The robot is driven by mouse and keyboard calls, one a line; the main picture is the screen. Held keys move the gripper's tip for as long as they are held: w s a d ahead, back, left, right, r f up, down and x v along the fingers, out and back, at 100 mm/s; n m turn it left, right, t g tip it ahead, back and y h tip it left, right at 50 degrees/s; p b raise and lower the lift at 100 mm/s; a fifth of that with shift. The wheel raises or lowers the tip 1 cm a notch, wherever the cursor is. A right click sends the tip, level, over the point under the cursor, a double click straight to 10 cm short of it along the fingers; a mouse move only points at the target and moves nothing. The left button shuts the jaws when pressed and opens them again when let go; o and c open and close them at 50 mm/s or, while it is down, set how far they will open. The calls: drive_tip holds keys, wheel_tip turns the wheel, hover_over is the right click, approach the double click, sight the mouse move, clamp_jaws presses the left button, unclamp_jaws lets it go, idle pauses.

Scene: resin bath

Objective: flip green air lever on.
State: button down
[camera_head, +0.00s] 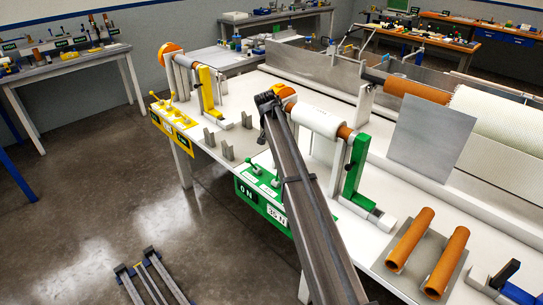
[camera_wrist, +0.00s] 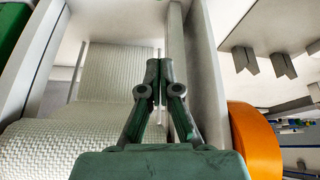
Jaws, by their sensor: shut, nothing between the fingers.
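A green control box (camera_head: 262,205) sits on the near edge of the white table, with white labels on its front; one reads "ON". Small green levers (camera_head: 257,170) stand on its top; which is the air lever, and its position, I cannot tell. My arm crosses in front of the box's right part and hides some of it. My gripper (camera_head: 268,101) is beyond and above the levers, beside the white roll's orange end, not touching the levers. In the wrist view my gripper (camera_wrist: 152,78) is shut and empty; no lever shows there.
A white roll (camera_head: 315,119) on a green bracket (camera_head: 355,166) stands right of my gripper. An orange disc (camera_wrist: 256,140) is close at right in the wrist view. A yellow control box (camera_head: 172,127) is at left. Orange tubes (camera_head: 410,238) lie at lower right.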

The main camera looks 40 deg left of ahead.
drive_tip(key=shift+f, duration=0.1)
drive_tip(key=d+p+x, duration=0.1)
drive_tip(key=p+x, duration=0.3)
drive_tip(key=x, duration=0.6)
drive_tip(key=s, duration=0.2)
drive_tip(key=s+p, duration=0.1)
drive_tip(key=s, duration=0.1)
drive_tip(key=shift+a+f, duration=0.15)
drive_tip(key=shift+f, duration=0.1)
